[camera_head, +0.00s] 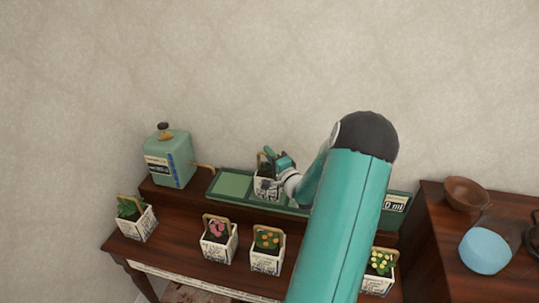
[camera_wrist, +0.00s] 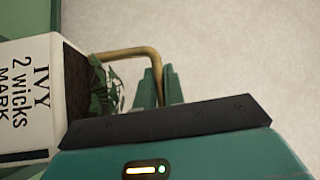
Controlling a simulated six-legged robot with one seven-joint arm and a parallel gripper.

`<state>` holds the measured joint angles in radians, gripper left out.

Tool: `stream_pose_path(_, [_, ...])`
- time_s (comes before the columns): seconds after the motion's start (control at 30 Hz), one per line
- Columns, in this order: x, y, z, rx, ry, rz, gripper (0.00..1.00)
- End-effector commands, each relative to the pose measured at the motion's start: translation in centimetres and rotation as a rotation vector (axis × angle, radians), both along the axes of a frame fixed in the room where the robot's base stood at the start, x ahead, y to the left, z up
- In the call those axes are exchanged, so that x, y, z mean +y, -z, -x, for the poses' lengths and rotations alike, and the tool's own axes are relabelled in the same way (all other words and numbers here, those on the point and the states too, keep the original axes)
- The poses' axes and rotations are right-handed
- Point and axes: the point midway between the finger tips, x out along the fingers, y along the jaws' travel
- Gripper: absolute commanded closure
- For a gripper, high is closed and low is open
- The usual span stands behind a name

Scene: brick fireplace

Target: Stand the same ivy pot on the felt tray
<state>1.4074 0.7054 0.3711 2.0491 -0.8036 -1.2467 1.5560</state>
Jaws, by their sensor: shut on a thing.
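The ivy pot (camera_head: 266,186) is a white square pot with dark green leaves and a tan arched handle. In the wrist view its label (camera_wrist: 28,92) reads "IVY 2 wicks MARK" and lies sideways in the picture. My gripper (camera_head: 277,158) is shut on the handle; its teal fingers (camera_wrist: 160,84) show at the handle's end in the wrist view. The pot is at the long green felt tray (camera_head: 232,184), right of the pale green square on its left part. I cannot tell whether the pot's base touches the tray. My arm hides the tray's middle right.
A green canister (camera_head: 168,160) stands left of the tray. In front are a leafy pot (camera_head: 137,222), a pink-flowered pot (camera_head: 219,243), an orange-flowered pot (camera_head: 266,253) and a yellow-flowered pot (camera_head: 378,279). A brown bowl (camera_head: 467,193) and blue round object (camera_head: 485,250) are at right.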

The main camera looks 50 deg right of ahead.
Motion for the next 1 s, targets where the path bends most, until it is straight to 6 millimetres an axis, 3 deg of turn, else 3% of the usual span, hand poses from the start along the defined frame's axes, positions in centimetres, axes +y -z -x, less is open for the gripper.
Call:
stream_pose_path(0.07, [0.0, 0.2, 0.0, -0.002, 0.0, 0.001, 1.0])
stream_pose_path(0.1, [0.0, 0.3, 0.0, 0.0, 0.0, -0.001, 0.86])
stream_pose_path(0.2, [0.0, 0.2, 0.0, 0.0, 0.0, -0.001, 0.68])
stream_pose_path(0.57, [0.0, -0.2, 0.1, 0.0, 0.0, 0.001, 0.68])
stream_pose_path(0.77, [1.0, 0.4, 2.8, 0.002, 0.002, -0.002, 0.68])
stream_pose_path(1.0, [3.0, 1.1, 7.7, 0.002, 0.003, -0.002, 0.68])
